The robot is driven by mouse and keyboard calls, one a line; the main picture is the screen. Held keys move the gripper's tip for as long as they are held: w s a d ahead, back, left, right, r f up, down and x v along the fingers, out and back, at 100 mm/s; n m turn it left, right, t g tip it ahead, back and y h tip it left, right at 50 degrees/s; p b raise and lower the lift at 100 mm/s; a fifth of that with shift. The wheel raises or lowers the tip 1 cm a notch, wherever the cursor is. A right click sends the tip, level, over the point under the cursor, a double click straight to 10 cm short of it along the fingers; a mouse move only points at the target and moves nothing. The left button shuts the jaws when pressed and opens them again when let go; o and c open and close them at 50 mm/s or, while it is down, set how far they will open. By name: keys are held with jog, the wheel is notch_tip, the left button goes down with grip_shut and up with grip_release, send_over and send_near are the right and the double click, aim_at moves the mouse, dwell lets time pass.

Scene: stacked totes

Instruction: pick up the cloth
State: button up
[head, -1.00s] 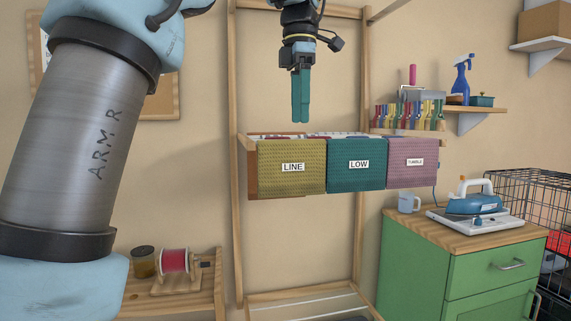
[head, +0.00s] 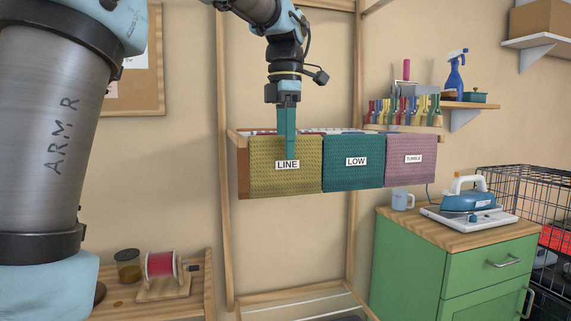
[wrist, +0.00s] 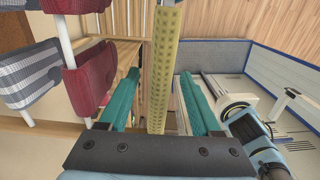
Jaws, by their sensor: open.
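A mustard-yellow woven cloth (head: 285,180) with a LINE label hangs at the left end of the front of the wooden rack. In the wrist view its top edge (wrist: 162,60) runs as a yellow strip between my two teal fingers. My gripper (head: 289,148) points down and is open. One finger shows in front of the cloth, just above the label, and the other is hidden behind it. In the wrist view my gripper (wrist: 158,90) straddles the strip, with gaps visible on both sides.
A teal panel (head: 355,175) labelled LOW and a mauve panel (head: 410,172) labelled TUMBLE hang to the right. Behind the yellow one, a maroon cloth (wrist: 85,80) and a grey striped cloth (wrist: 30,75) hang close by on white rods. A green cabinet (head: 450,265) with an iron stands right.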

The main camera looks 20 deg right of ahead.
aim_at(286, 165)
jog(key=shift+f, duration=1.15)
grip_shut()
